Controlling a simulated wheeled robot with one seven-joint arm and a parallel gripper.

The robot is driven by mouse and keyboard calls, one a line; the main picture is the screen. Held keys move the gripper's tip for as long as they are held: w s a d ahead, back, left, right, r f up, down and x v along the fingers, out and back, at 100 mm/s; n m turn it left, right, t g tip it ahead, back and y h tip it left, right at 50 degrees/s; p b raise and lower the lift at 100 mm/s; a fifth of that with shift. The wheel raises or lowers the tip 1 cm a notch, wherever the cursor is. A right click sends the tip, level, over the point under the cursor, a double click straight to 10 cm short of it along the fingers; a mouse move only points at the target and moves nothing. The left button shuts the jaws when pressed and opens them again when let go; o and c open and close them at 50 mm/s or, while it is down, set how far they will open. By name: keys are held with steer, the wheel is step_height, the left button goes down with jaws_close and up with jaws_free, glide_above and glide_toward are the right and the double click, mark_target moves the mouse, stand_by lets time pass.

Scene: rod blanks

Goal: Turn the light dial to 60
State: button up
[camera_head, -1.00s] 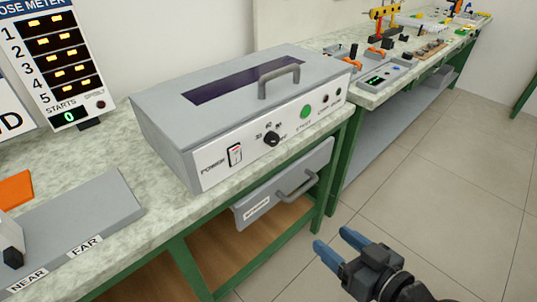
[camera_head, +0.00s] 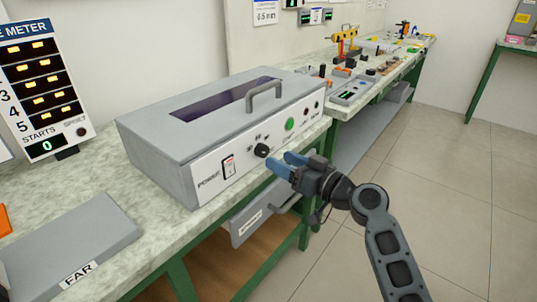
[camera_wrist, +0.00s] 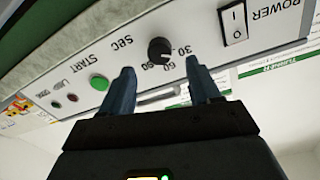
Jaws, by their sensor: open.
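The light dial (camera_head: 262,150) is a small black knob on the pale front panel of a grey box (camera_head: 160,176). The wrist view shows the dial (camera_wrist: 160,50) upside down, with 30, 60 and 90 printed around it and SEC beside it. I cannot tell which number it points to. My gripper (camera_head: 280,161) is open, its blue fingers just in front of the panel at the dial. In the wrist view the fingers of my gripper (camera_wrist: 160,66) stand apart, one to each side of the dial. Contact with it is not visible.
A grey drawer (camera_head: 262,218) hangs below the bench. A lit meter (camera_head: 40,85) stands at left. The floor at right is clear.

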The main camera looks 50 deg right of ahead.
mark_target(266, 152)
steer(key=shift+w+p, duration=0.3)
steer(key=shift+w, duration=2.2)
steer(key=c, duration=1)
steer(key=shift+c, duration=0.2)
steer(key=shift+m, duration=0.4)
steer(key=m+p, duration=0.2)
steer(key=m, duration=0.3)
steer(key=shift+r+m, duration=0.1)
steer(key=shift+m, duration=0.3)
steer(key=m+p, duration=0.2)
steer(key=m, duration=0.2)
steer(key=shift+d+m+g, duration=0.1)
steer(key=shift+m+g, duration=0.2)
steer(key=shift+m, duration=0.3)
